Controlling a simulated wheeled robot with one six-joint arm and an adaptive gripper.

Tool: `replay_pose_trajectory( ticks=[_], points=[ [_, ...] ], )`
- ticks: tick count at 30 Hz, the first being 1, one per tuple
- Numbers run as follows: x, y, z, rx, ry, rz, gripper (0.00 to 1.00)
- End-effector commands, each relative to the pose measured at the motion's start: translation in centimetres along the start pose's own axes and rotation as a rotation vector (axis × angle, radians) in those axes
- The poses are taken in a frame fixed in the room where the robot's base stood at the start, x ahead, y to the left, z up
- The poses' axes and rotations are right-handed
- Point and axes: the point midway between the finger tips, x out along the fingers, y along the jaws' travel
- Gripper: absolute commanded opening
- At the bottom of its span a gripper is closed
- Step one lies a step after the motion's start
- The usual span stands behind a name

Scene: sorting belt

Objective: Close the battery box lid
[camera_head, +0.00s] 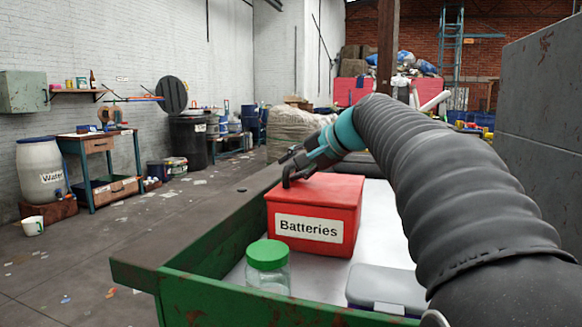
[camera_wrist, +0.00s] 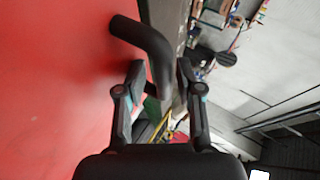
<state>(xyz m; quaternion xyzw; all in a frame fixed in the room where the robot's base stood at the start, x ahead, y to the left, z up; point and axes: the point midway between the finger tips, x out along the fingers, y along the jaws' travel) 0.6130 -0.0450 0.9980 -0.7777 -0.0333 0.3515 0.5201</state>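The red battery box (camera_head: 358,236), labelled "Batteries", stands on the green-edged belt. Its red lid (camera_head: 325,188) lies flat or nearly flat over the top; any small gap is too fine to tell. My gripper (camera_head: 288,178) is at the lid's left edge. In the wrist view the red lid (camera_wrist: 50,90) fills the left side. A black bent handle (camera_wrist: 143,38) by it passes between the fingers of my gripper (camera_wrist: 160,75), which are drawn in close on either side. The exact contact is partly hidden.
A glass jar with a green lid (camera_head: 267,257) stands in front of the box. A grey-lidded container (camera_head: 387,287) is at front right. The green belt edge (camera_head: 210,245) runs along the left. A grey wall (camera_head: 545,90) rises at right.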

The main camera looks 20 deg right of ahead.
Motion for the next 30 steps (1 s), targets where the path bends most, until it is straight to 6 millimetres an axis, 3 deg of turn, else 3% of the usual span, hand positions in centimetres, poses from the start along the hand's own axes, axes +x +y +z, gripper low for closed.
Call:
replay_pose_trajectory(
  ticks=[14, 30],
  points=[
    [-0.4, -0.2, 0.3, -0.002, -0.007, -0.002, 0.41],
    [-9.8, -0.1, 0.2, -0.001, -0.003, -0.001, 0.41]
  ],
)
